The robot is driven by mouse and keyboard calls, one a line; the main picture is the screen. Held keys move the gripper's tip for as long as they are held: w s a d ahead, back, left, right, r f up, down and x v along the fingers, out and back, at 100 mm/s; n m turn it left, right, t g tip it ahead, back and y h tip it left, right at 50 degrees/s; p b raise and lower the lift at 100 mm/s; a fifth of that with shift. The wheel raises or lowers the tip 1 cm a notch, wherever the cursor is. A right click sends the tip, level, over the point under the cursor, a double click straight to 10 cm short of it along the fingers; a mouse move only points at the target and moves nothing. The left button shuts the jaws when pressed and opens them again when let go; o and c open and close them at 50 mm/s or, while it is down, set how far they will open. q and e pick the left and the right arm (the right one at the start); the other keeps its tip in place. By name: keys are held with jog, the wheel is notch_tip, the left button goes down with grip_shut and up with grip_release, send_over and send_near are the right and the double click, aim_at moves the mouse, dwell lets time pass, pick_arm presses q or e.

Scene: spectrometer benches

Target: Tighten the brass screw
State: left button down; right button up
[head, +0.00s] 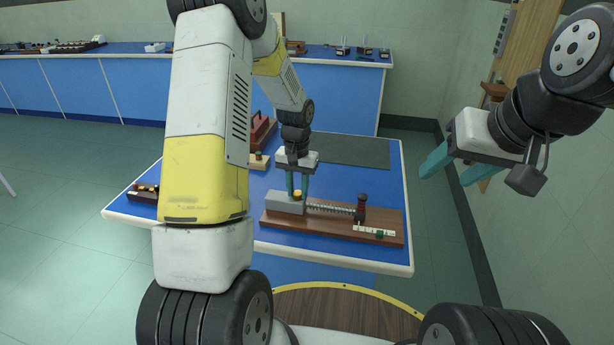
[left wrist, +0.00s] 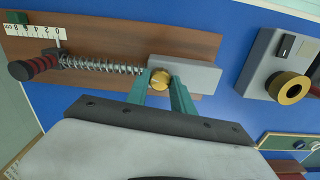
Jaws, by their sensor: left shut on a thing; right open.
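The brass screw (head: 297,194) has a round knurled head and sits on the grey metal block (head: 281,203) of a wooden spring apparatus. It also shows in the left wrist view (left wrist: 160,80). My left gripper (head: 298,190) points down at the block and is shut on the brass screw, one teal finger on each side of its head. In the left wrist view the fingers (left wrist: 160,84) touch the head's sides. The screw's shank is hidden. My right gripper (head: 452,170) is open and empty, held up to the right of the bench.
The apparatus's wooden base (head: 280,221) carries a spring (head: 330,207), a dark upright handle (head: 361,203) and a white scale (head: 366,231). A grey device with a brass ring (left wrist: 291,90) lies near the block. A dark mat (head: 350,150) covers the bench's back right. Another blue bench (head: 240,90) stands behind.

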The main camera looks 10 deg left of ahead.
aim_at(298, 192)
pick_arm(q)
jog(key=shift+w+m, duration=0.1)
jog(key=shift+m, duration=0.7)
jog(key=shift+r, duration=0.1)
jog(key=c, duration=1.1)
grip_release()
notch_tip(298, 192, up, 7)
jog(key=shift+f, duration=0.1)
jog(key=shift+r, duration=0.45)
